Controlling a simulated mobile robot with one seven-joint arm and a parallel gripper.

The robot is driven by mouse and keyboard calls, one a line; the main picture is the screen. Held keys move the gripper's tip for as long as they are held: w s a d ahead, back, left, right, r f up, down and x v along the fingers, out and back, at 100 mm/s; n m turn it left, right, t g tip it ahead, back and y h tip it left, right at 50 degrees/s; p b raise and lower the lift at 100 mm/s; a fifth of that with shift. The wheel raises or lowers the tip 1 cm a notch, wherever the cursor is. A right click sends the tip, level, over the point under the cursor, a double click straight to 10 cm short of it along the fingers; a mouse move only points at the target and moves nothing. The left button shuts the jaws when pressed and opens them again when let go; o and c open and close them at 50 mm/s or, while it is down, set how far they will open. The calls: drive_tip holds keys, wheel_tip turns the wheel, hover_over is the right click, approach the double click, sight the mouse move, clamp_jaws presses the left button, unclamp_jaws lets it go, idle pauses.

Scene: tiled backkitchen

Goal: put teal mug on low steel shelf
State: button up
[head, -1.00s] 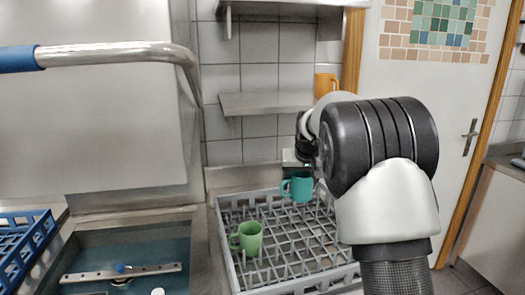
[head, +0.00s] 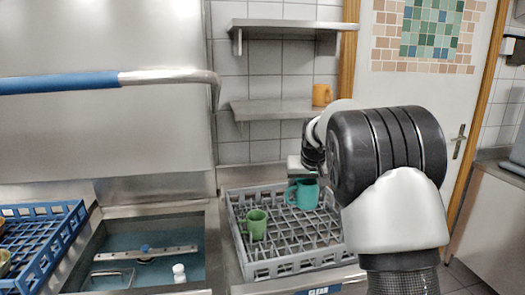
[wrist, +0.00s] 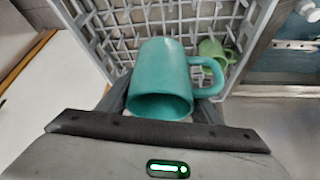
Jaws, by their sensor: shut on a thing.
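The teal mug (head: 303,194) is held by my gripper (head: 300,172) above the grey dish rack. In the wrist view the teal mug (wrist: 160,80) sits between the fingers of my gripper (wrist: 160,108), which is shut on it. Its handle points right there, and left in the head view. The low steel shelf (head: 275,110) is on the tiled wall behind the rack, higher in the picture than the mug. An orange mug (head: 321,95) stands at its right end. My arm hides part of the shelf's right side and the rack's right side.
A green mug (head: 256,224) stands in the grey dish rack (head: 300,268). A higher steel shelf (head: 285,25) hangs above the low one. A sink (head: 110,235) and a blue rack (head: 60,245) are at left. The low shelf's left and middle are clear.

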drive_tip(key=s+f+b, duration=0.5)
drive_tip(key=s+f, duration=0.4)
drive_tip(key=s, duration=0.3)
drive_tip(key=s+f+b, duration=0.5)
drive_tip(key=s+f, duration=0.3)
drive_tip(key=s, duration=0.4)
wheel_tip(320, 180, up, 10)
drive_tip(key=w+p, duration=0.2)
drive_tip(key=p, duration=1.3)
drive_tip(key=s+f, duration=0.4)
drive_tip(key=f, duration=0.1)
drive_tip(key=shift+s+d+f, duration=0.2)
drive_tip(key=shift+d, duration=0.15)
drive_tip(key=shift+d, duration=0.15)
